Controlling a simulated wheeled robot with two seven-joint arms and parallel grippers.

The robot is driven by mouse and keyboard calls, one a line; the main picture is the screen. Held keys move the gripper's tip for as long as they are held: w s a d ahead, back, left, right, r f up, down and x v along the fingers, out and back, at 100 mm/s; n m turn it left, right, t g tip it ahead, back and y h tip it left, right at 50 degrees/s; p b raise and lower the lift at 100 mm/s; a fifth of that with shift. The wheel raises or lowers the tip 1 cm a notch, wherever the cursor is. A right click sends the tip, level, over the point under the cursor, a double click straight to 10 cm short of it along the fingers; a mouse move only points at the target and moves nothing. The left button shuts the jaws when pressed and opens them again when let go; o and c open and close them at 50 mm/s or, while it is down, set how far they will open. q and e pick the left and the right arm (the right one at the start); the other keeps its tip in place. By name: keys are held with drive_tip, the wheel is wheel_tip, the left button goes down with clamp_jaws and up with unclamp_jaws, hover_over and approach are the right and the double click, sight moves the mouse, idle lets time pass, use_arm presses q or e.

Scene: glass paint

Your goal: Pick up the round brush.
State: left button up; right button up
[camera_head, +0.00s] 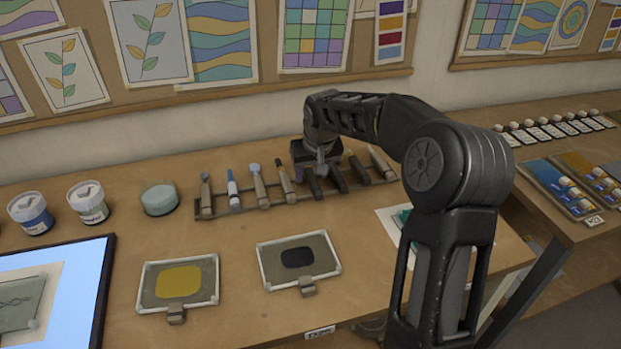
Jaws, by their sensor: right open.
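A low rack (225,211) near the back of the table holds several brushes and tools side by side. I cannot tell from this view which is the round brush. My left gripper is not in view.
Two jars (31,214) (88,203) and a round teal pot (160,199) stand left of the rack. A yellow paint tray (151,297) and a dark one (272,277) lie in front. A lit panel (65,254) is at left.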

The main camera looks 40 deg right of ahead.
drive_tip(key=shift+f, duration=0.15)
drive_tip(key=shift+c, duration=0.5)
clamp_jaws()
idle(0.4)
